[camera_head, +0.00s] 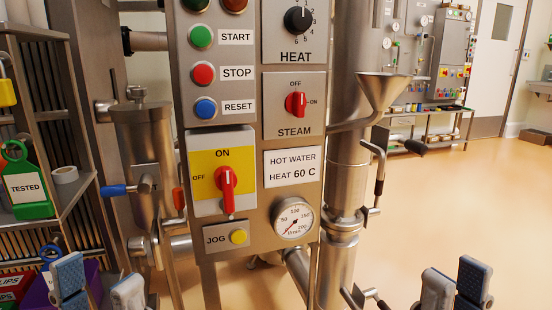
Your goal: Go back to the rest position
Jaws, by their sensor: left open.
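My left gripper (98,284) is at the bottom left, in front of the shelf and the machine's lower pipes. Its two fingers stand apart with nothing between them. My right gripper (455,285) is at the bottom right, with open floor behind it. Its two padded fingertips appear side by side, and I cannot tell how far apart they are. I see nothing held in it. The lower parts of both grippers are cut off by the picture edge.
A control panel (247,165) with buttons, red knobs and a gauge (294,219) stands in the middle. A steel funnel (382,92) and a black-ended handle (413,146) stick out right of it. A shelf (73,190) stands left. The tan floor (470,200) at right is clear.

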